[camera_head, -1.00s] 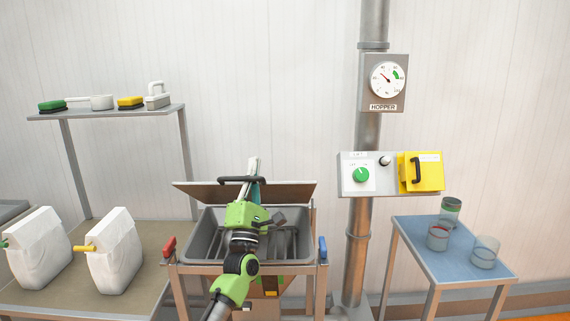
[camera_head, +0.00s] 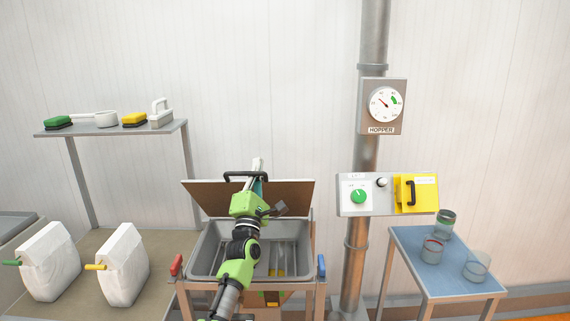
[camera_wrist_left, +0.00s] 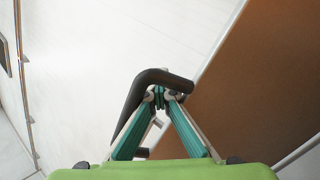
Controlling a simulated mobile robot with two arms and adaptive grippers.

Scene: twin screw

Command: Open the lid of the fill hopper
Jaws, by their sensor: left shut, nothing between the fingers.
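The fill hopper (camera_head: 203,248) is a grey metal basin with an open top and slats inside. Its brown-faced lid (camera_head: 295,195) stands tilted up along the back edge, with a black bar handle (camera_head: 232,177) at its upper edge. My left gripper (camera_head: 257,164) reaches across the basin to that handle, in front of the lid. In the left wrist view the teal fingers (camera_wrist_left: 160,98) meet at their tips beside the bent black handle (camera_wrist_left: 165,77), with nothing held between them. Whether they touch it is unclear. My right gripper is out of view.
A red clamp (camera_head: 176,265) and a blue clamp (camera_head: 322,265) flank the hopper. A control box (camera_head: 387,208) on a pipe stands to the right, near a blue-topped table (camera_head: 408,247) with cups. White bags (camera_head: 122,265) stand on the left table.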

